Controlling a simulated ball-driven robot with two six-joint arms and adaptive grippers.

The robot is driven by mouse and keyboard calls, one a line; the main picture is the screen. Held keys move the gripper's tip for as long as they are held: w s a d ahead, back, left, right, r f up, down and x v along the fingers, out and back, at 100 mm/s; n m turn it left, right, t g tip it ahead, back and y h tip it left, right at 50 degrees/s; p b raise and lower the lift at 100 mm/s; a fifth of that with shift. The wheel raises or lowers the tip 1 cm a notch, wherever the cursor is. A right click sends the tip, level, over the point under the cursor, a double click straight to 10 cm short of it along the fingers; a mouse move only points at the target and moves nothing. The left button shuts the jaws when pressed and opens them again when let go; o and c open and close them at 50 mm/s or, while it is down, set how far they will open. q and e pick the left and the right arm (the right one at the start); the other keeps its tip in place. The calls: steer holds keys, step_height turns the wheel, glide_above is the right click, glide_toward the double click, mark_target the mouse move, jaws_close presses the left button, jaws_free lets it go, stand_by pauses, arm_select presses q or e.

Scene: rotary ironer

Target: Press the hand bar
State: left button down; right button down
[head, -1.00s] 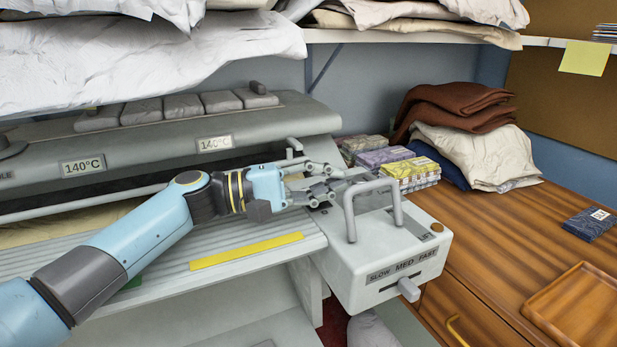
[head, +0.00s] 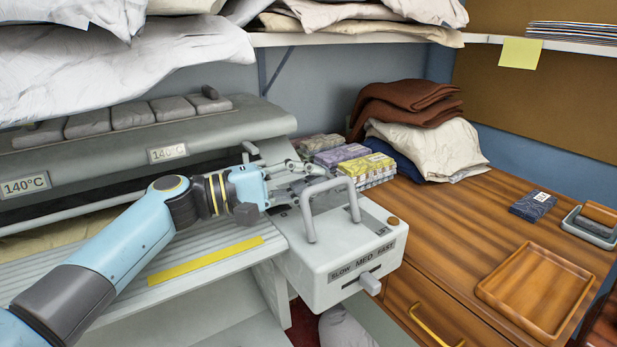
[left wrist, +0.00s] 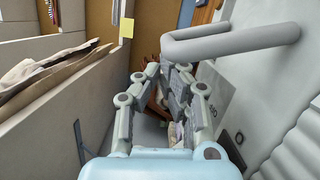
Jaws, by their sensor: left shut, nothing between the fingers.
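The hand bar (head: 330,187) is a grey U-shaped handle standing on top of the white control box (head: 330,262) at the ironer's right end. My left gripper (head: 311,178) is shut and empty. In the head view its fingers lie just behind the bar's left upper corner. In the left wrist view the gripper (left wrist: 166,70) points past the bar (left wrist: 235,42), which crosses at the upper right, beside the fingers. I see no clear contact with the bar. My right gripper is in neither view.
The padded roller cover with 140°C labels (head: 168,153) stands behind my left arm. A speed lever (head: 370,284) sticks out of the box's front. Stacked packets (head: 368,168) lie beyond the bar. A wooden tray (head: 535,288) lies on the counter at right.

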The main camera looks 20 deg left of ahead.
mark_target(320, 184)
arm_select(q)
steer(key=shift+s+d+r+m, duration=0.15)
steer(key=shift+d+r+m, duration=0.05)
steer(key=shift+m, duration=0.2)
steer(key=shift+s+d+r+m, duration=0.25)
steer(key=shift+d+m, duration=0.05)
steer(key=shift+m, duration=0.2)
steer(key=shift+s+d+r+m+g+y, duration=0.15)
steer(key=shift+s+d+r+m, duration=0.15)
steer(key=shift+m, duration=0.25)
steer(key=shift+s+d+r+m+g+y, duration=0.2)
steer(key=shift+d+m, duration=0.15)
steer(key=shift+m, duration=0.2)
steer(key=d+m, duration=0.1)
steer(key=s+d+m, duration=0.1)
steer(key=shift+s+r+m+y+b, duration=0.25)
steer(key=shift+m+y+b, duration=0.05)
steer(key=shift+y+b, duration=0.05)
steer(key=shift+s+d+m, duration=0.4)
steer(key=shift+d+m, duration=0.05)
steer(key=shift+m, duration=0.25)
steer(key=shift+y, duration=0.3)
